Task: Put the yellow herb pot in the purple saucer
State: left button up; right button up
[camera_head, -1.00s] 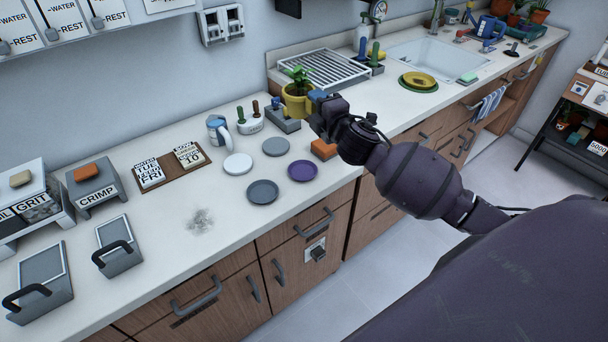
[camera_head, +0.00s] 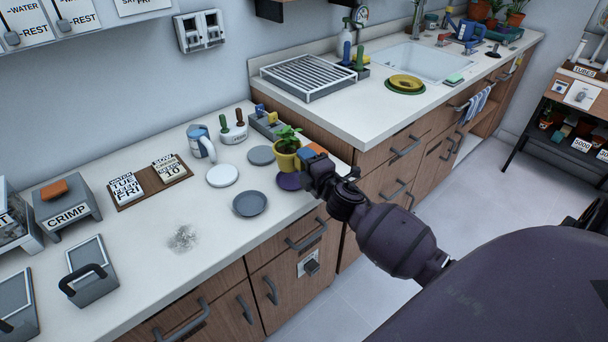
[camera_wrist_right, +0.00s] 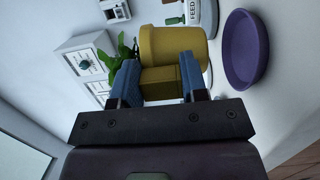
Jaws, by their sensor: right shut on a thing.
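The yellow herb pot (camera_head: 286,161) with green leaves is held upright by my right gripper (camera_head: 299,157), over the right end of the lower counter. In the right wrist view the blue fingers (camera_wrist_right: 163,82) are shut on the pot (camera_wrist_right: 175,45), with its leaves to the left. The purple saucer (camera_head: 287,182) lies on the counter just under the pot in the head view, partly hidden by pot and gripper. In the wrist view the empty saucer (camera_wrist_right: 247,50) shows beyond the pot's base, with a gap between them. My left gripper is not in view.
Grey saucers (camera_head: 250,203) and a white saucer (camera_head: 222,175) lie left of the purple one. A mug (camera_head: 201,142) and a tool holder (camera_head: 233,130) stand behind. The raised sink counter (camera_head: 345,120) is close to the right.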

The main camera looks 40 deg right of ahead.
notch_tip(320, 180, down, 4)
jog(key=shift+b, duration=0.75)
jog(key=shift+f, duration=0.2)
jog(key=shift+r, duration=0.2)
jog(key=shift+f, duration=0.15)
jog(key=o, duration=1)
